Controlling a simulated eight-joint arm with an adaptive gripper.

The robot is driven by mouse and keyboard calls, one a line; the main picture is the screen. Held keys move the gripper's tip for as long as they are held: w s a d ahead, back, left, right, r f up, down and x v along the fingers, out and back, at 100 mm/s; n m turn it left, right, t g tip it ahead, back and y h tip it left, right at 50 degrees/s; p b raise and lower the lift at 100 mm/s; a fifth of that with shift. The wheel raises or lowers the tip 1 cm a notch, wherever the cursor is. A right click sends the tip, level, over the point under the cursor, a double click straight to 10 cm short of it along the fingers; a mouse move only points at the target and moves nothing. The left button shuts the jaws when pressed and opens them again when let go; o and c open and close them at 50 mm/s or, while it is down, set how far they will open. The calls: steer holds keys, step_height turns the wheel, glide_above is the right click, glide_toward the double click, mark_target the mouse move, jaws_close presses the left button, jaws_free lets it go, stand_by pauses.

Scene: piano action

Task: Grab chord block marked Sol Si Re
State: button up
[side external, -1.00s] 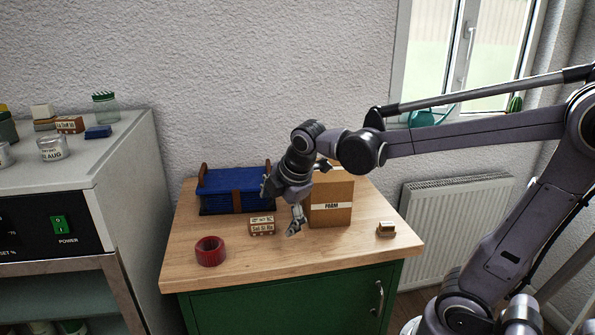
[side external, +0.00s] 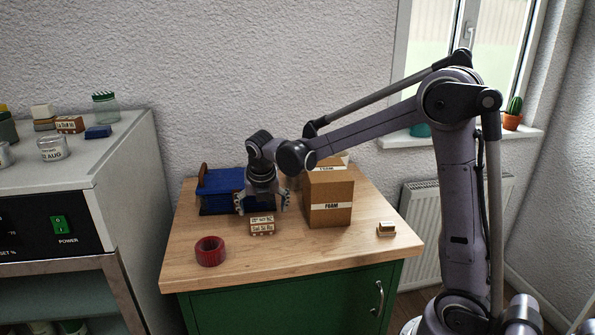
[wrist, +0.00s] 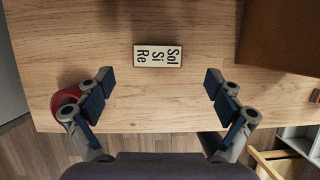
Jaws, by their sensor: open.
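The chord block marked Sol Si Re (side external: 262,226) is a small brown block with white label faces, lying on the wooden table top. In the wrist view the block (wrist: 158,56) lies just beyond the fingertips, near the middle line between them, with its label facing up at me. My gripper (side external: 262,205) is open and empty, above and slightly behind the block in the side view. In the wrist view its two fingers (wrist: 159,84) are spread wide on either side, apart from the block.
A FOAM box (side external: 329,198) stands right of the gripper. A red tape roll (side external: 210,251) sits front left. A small wooden block (side external: 386,229) lies at the right. The table's front middle is clear.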

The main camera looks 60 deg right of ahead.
mark_target(262, 219)
steer(key=shift+w+x, duration=0.1)
steer(key=shift+x, duration=1.7)
steer(key=shift+w+x, duration=0.15)
steer(key=shift+x, duration=1.6)
steer(key=shift+c, duration=0.3)
steer(key=c, duration=1.2)
